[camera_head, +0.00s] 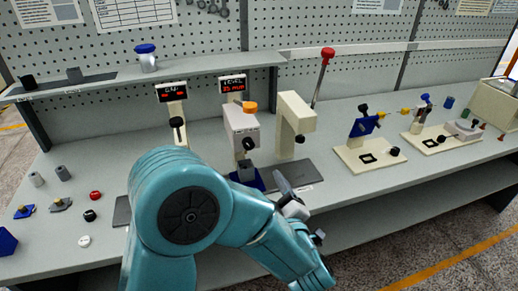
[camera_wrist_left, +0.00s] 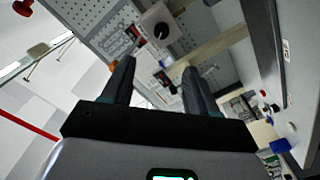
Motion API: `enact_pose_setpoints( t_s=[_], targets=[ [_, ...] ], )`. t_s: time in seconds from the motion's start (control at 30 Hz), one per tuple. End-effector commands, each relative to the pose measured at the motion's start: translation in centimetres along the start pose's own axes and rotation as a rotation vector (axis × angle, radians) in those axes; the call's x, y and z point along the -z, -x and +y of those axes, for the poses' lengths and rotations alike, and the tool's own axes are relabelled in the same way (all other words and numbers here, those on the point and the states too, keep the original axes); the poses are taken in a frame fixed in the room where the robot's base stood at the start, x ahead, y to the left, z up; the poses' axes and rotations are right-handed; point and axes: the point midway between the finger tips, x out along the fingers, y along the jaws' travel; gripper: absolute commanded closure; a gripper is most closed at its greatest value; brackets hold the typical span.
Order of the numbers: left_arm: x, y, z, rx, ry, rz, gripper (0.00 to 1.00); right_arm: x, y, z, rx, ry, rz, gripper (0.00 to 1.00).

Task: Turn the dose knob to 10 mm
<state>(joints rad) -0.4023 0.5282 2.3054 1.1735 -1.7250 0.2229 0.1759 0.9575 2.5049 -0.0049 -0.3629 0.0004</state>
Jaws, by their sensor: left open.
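A white box-shaped unit (camera_head: 241,128) stands mid-bench with an orange cap (camera_head: 249,107) on top and a black knob (camera_head: 248,144) on its front. In the left wrist view a black knob (camera_wrist_left: 161,31) shows on a pale face, beyond and apart from the fingers. I cannot tell which part is the dose knob. A small display (camera_head: 232,84) behind the unit shows red digits too small to read surely. My left gripper (camera_head: 300,210) is open and empty, in front of and right of the unit; its fingers also show in the wrist view (camera_wrist_left: 158,88). My right gripper is not in view.
A second display (camera_head: 172,91) stands left. Small knobs and parts lie at the bench's left. White fixtures (camera_head: 370,156) stand at the right.

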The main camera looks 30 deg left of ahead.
Motion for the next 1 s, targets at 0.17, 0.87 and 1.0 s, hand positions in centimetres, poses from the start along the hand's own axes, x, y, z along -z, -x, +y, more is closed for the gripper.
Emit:
enact_pose_setpoints(
  t_s=[0.17, 0.87, 1.0],
  targets=[
    [0.5, -3.6, -0.2, 0.011, -0.002, 0.006, 0.41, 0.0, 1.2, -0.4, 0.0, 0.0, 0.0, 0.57],
    [-0.1, -15.6, 0.0, 0.001, -0.003, -0.001, 0.41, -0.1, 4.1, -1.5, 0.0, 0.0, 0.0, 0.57],
    [-0.1, -15.7, 0.0, 0.0, -0.002, -0.002, 0.41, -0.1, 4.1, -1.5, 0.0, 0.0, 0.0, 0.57]
  ],
)
